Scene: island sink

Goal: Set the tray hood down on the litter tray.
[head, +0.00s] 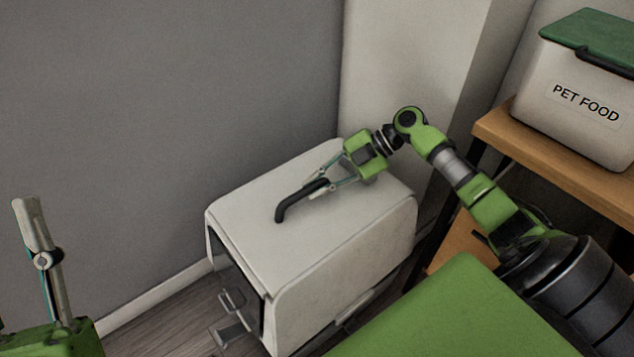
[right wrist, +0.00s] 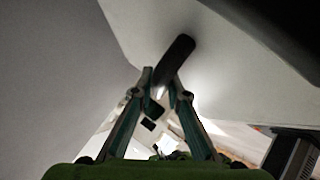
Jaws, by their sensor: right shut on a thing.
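The tray hood (head: 320,235) is a white box-shaped cover with rounded edges, an open front at the left and a black handle (head: 290,205) on top. My right gripper (head: 318,184) is shut on the handle from above and behind. The litter tray is mostly hidden below the hood; grey clips (head: 231,336) show low at the front. I cannot tell whether hood and tray touch. My left gripper (head: 35,225) is at the lower left, partly cut off, away from the hood.
A grey wall (head: 170,110) and a pale wall part (head: 400,70) stand behind the hood. A wooden shelf (head: 560,155) at the right carries a white pet food bin (head: 575,110) with a green lid. Wooden floor (head: 165,325) is clear at the hood's left.

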